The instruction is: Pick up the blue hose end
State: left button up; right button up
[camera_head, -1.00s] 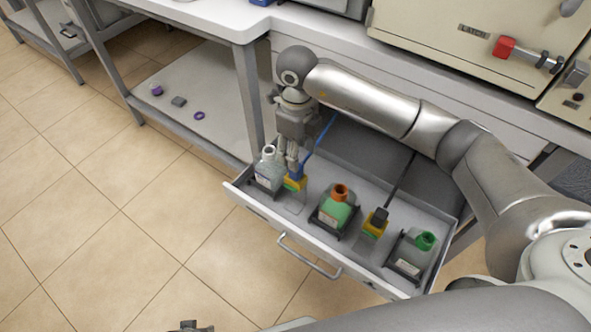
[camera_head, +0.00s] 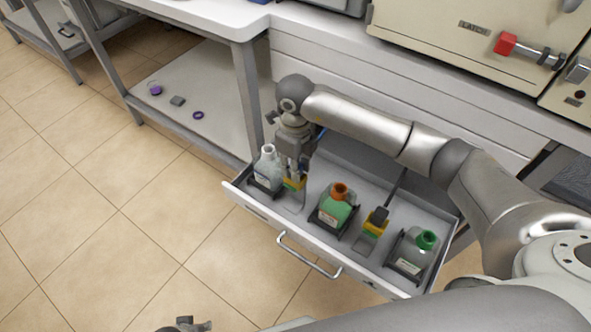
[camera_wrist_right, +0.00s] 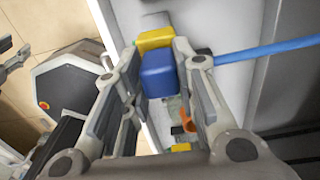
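The blue hose end (camera_wrist_right: 158,76) is a blue block on a yellow part (camera_wrist_right: 154,40), with a blue hose (camera_wrist_right: 265,49) running off to the right in the right wrist view. My right gripper (camera_wrist_right: 159,52) has its fingers on either side of the blue block, with only narrow gaps; firm contact is not evident. In the head view my right gripper (camera_head: 293,174) points down into the open drawer (camera_head: 262,212) and largely hides the blue end; the yellow part shows below it. Part of my left gripper (camera_head: 187,325) shows at the bottom edge; its fingers are unclear.
A clear bottle (camera_head: 267,171) stands close left of the right gripper. To its right are an orange-capped green bottle (camera_head: 337,207), a yellow and black hose end (camera_head: 375,222) and a green-capped bottle (camera_head: 415,250). The cabinet (camera_head: 285,45) stands behind; open floor lies in front.

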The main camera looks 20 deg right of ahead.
jog(key=c, duration=0.3)
jog(key=shift+r, duration=0.15)
